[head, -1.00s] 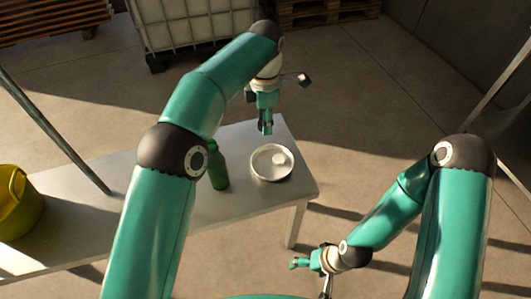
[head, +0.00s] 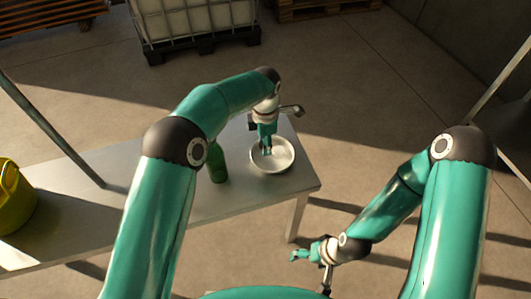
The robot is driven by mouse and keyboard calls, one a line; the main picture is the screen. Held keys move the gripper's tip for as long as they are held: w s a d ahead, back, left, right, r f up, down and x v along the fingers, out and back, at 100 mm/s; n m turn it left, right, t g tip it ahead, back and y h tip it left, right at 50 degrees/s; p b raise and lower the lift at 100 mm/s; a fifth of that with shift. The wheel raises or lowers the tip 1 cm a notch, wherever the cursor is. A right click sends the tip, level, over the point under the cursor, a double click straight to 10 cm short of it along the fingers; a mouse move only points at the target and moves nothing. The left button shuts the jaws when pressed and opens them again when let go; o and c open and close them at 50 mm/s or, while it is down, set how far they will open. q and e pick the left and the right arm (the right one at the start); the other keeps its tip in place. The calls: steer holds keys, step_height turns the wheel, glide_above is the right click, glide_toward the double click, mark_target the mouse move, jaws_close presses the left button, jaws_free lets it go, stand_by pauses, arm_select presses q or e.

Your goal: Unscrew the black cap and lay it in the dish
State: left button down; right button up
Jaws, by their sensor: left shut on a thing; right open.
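The white round dish (head: 284,164) stands on the table near its right end. My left gripper (head: 267,149) points down over the dish, its fingertips low inside the dish's outline. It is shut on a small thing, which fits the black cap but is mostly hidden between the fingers. Whether that thing touches the dish I cannot tell. The green bottle (head: 217,165) stands upright on the table to the left of the dish; my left arm partly covers its top. My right gripper (head: 297,256) is open and empty, low in front of the table.
The grey table (head: 90,215) runs off to the left, with a yellow-green bucket (head: 15,200) at its left end. A slanted metal post (head: 55,135) rises behind it. A caged white tank (head: 195,20) and a pallet stand at the back. The floor at the right is clear.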

mark_target(265, 158)
arm_select(q)
step_height(265, 158, down, 5)
steer(key=shift+f, duration=0.1)
stand_by(0.3)
steer(key=c, duration=0.7)
jaws_free()
steer(key=shift+f, duration=0.1)
step_height(265, 158, up, 12)
steer(key=shift+r+p, duration=0.15)
steer(key=shift+p, duration=0.2)
